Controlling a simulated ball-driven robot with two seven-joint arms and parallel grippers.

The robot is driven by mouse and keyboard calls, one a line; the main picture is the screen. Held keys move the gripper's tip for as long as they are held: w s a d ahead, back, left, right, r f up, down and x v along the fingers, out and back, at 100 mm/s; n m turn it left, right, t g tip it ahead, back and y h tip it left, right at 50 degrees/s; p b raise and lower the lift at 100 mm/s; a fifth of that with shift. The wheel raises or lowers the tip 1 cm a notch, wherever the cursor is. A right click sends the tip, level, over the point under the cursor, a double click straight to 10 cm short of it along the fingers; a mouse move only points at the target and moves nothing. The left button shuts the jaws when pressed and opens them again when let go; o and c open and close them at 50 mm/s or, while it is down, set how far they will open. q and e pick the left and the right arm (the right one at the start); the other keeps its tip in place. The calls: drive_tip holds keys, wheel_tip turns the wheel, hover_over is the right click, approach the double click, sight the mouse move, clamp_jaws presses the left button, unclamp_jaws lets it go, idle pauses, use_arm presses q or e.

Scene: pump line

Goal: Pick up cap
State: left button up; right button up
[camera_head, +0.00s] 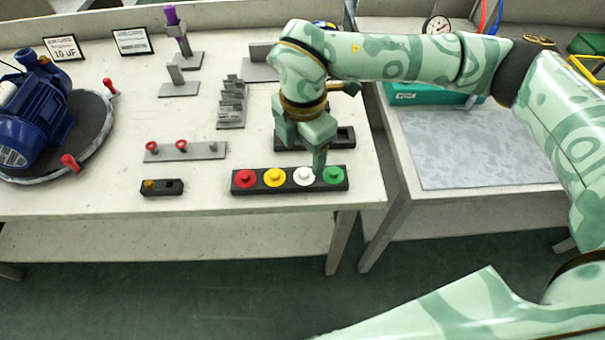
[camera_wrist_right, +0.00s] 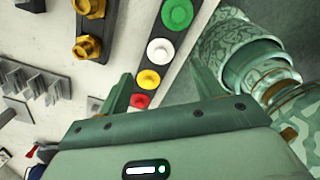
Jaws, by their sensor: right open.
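A dark rack (camera_head: 297,187) near the table's front edge holds a row of round caps: red (camera_head: 245,179), yellow (camera_head: 274,178), white (camera_head: 304,176) and green (camera_head: 333,175). My right gripper (camera_head: 319,158) points down just behind the white and green caps and partly covers the space behind them. In the right wrist view its jaws (camera_wrist_right: 160,88) are apart with nothing held, and the row runs between them: green (camera_wrist_right: 177,14), white (camera_wrist_right: 159,49), yellow (camera_wrist_right: 148,78) and red (camera_wrist_right: 139,101). Contact with a cap cannot be told. My left gripper is not in view.
A black block with brass fittings (camera_wrist_right: 88,48) stands beside the rack. A small dark holder (camera_head: 162,187) and a grey plate with red rings (camera_head: 190,151) lie to the left. A blue pump (camera_head: 37,110) sits on a round stand. A second table (camera_head: 480,150) stands right, across a gap.

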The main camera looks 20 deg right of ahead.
sight(303, 173)
drive_tip(key=shift+f, duration=0.6)
wheel_tip(303, 173, down, 5)
drive_tip(key=shift+r+b, duration=0.1)
drive_tip(key=shift+b, duration=1.1)
drive_tip(key=shift+s, duration=0.1)
drive_tip(key=shift+c, duration=1)
drive_tip(key=c, duration=0.9)
